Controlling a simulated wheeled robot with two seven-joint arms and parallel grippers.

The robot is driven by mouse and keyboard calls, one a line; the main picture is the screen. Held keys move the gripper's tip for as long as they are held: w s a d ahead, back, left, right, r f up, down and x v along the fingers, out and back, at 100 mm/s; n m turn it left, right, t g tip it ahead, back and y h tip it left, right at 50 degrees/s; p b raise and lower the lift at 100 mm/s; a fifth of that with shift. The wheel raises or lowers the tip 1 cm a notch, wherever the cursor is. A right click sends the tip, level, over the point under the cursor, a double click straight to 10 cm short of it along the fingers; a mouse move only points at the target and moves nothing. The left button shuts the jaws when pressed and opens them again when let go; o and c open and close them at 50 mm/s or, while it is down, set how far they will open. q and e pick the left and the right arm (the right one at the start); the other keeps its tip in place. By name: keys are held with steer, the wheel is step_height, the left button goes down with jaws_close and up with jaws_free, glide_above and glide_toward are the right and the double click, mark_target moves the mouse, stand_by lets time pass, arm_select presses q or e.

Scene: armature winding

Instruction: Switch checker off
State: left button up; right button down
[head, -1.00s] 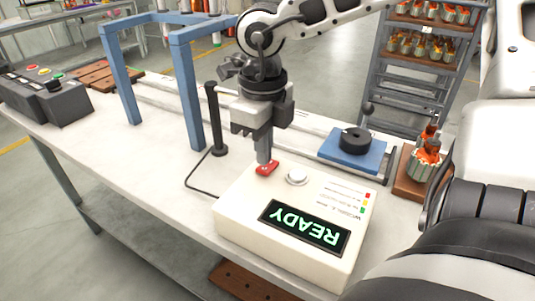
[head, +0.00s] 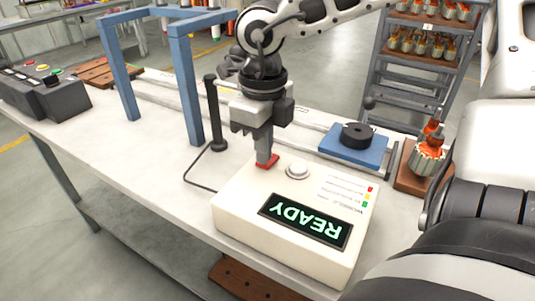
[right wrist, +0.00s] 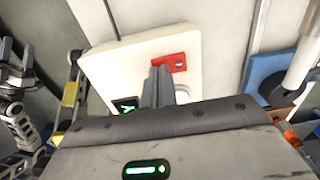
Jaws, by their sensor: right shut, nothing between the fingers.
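The checker (head: 240,213) is a cream box on the table with a dark display (head: 305,221) lit with green "READY" that reads upside down. A red switch (head: 270,160) and a round white button (head: 297,171) sit on its top. My right gripper (head: 263,163) is shut and empty, pointing down with its fingertips at the red switch and partly covering it. In the right wrist view the shut fingers (right wrist: 158,75) reach to the edge of the red switch (right wrist: 170,63); I cannot tell if they touch it.
A blue plate (head: 357,150) with a black round part stands behind the checker. An armature (head: 430,155) sits on a wooden block at the right. A black post (head: 214,115) and blue frame (head: 187,85) stand left. A dark button box (head: 45,95) is at far left.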

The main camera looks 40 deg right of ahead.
steer(key=shift+f, duration=0.2)
steer(key=shift+r+p, duration=1.8)
steer(key=shift+r, duration=1.75)
